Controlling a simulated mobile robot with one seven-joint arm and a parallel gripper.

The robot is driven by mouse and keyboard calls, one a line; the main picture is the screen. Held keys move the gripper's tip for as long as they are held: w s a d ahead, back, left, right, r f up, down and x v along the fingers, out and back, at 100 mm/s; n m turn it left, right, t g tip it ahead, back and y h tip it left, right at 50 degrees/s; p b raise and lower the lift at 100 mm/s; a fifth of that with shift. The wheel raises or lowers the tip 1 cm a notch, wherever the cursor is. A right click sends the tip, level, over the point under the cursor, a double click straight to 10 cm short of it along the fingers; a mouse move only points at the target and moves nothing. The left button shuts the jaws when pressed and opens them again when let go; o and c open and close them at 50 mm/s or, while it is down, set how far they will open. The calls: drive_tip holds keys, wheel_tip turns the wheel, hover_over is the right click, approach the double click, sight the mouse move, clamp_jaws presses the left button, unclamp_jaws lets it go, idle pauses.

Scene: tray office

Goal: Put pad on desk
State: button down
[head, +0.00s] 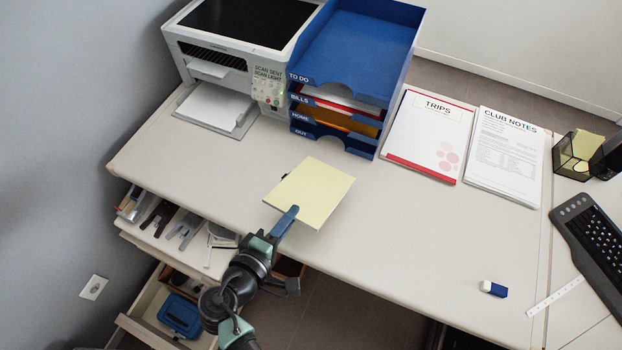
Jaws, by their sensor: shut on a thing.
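A pale yellow pad (312,190) is held at its lower left edge by my gripper (287,218). My gripper is shut on the pad. The pad is over the left part of the white desk (400,230), in front of the blue trays. I cannot tell whether the pad touches the desk top or is a little above it. The far finger is mostly hidden by the pad.
A printer (235,60) and blue stacked trays (352,75) stand behind the pad. Papers (430,135) lie to the right. An eraser (493,289) and keyboard (595,245) are at the right. Open drawers (175,235) jut out below the desk's left edge. The desk's middle is clear.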

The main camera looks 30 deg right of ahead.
wheel_tip(320, 180, down, 6)
drive_tip(key=b, duration=0.4)
drive_tip(key=shift+r, duration=0.2)
drive_tip(key=c, duration=1.1)
unclamp_jaws()
drive_tip(key=shift+c, duration=0.2)
drive_tip(key=shift+a, duration=0.1)
drive_tip(key=p+v, duration=0.3)
drive_tip(key=v, duration=0.5)
